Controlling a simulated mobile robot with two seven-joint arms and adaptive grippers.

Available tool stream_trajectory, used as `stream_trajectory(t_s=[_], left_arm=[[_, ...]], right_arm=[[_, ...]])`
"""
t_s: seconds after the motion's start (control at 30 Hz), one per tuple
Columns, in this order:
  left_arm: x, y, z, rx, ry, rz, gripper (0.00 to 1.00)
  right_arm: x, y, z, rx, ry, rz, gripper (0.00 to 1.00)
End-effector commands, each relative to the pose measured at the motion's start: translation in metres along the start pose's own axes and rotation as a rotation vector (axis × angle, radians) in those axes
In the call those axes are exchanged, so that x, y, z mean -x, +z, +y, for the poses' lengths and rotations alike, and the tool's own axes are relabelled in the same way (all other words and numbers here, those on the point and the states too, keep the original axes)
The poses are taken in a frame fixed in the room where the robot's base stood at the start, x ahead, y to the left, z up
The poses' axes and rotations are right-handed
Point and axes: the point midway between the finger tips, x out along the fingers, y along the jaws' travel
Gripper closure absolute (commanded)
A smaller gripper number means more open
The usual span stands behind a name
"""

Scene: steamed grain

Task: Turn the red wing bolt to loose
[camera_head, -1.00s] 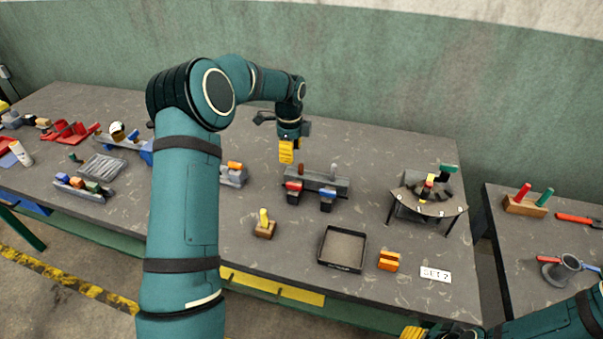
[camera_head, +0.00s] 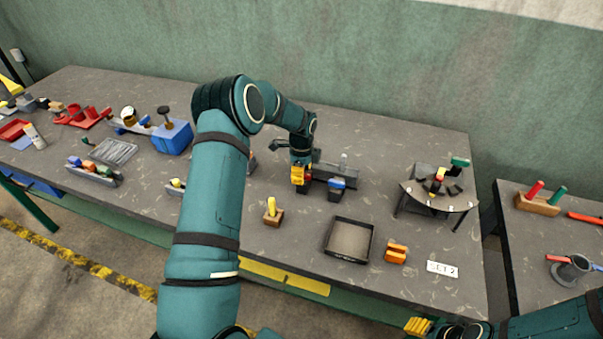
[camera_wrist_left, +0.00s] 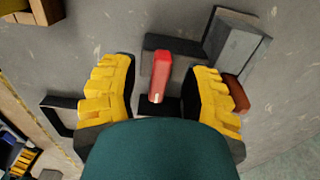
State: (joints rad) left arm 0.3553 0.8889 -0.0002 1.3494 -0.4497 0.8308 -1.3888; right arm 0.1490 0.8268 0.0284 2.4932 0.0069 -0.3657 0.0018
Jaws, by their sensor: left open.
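The red wing bolt (camera_wrist_left: 160,75) stands between the two yellow fingers of my left gripper (camera_wrist_left: 160,95) in the left wrist view. The fingers are open, one on each side of it, with gaps showing. In the head view my left gripper (camera_head: 301,176) is down at the left end of the grey fixture (camera_head: 322,172) and mostly hides the red bolt. A blue-topped bolt (camera_head: 337,183) stands just to the right on the same fixture. My right gripper (camera_head: 417,326) shows only its yellow fingertips at the bottom edge; its opening is unclear.
A wooden block with a yellow peg (camera_head: 273,214), a black tray (camera_head: 347,242) and an orange block (camera_head: 396,254) are in front of the fixture. A curved stand (camera_head: 437,198) is at the right. Bare table (camera_head: 400,150) lies behind the fixture.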

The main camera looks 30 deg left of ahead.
Motion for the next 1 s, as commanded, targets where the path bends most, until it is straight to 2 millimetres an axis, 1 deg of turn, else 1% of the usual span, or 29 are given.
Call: stream_trajectory(t_s=[0.1,0.33,0.37,0.4,0.47,0.5,0.87,1.0], left_arm=[[-0.0031,0.0003,-0.0003,0.001,-0.001,0.0,0.54],[-0.0033,0.0003,-0.0004,0.0,-0.002,0.0,0.54],[-0.0033,0.0003,-0.0004,0.0,-0.002,0.0,0.58],[-0.0033,0.0003,-0.0004,0.0,-0.002,-0.001,0.72],[-0.0032,0.0003,-0.0004,0.0,-0.002,0.0,0.93],[-0.0032,0.0003,-0.0004,0.0,-0.002,0.0,1.0],[-0.0038,0.0001,0.0,0.005,0.0,0.0,1.0],[-0.0045,0.0002,0.0003,0.032,0.0,-0.001,1.0]], right_arm=[[0.0002,0.0,-0.0001,0.0,0.0,0.0,0.53],[0.0002,0.0,0.0,0.0,0.0,0.0,0.53],[0.0002,0.0,0.0,0.0,0.0,0.0,0.53],[0.0002,0.0,0.0,0.0,0.0,0.0,0.53],[0.0002,-0.0001,0.0,0.0,0.0,0.0,0.53],[0.0002,-0.0001,0.0,0.0,0.0,0.0,0.53],[-0.0004,0.0,0.0002,0.0,0.0,0.0,0.53],[-0.0027,0.0003,0.0009,0.0,0.0,0.0,0.53]])
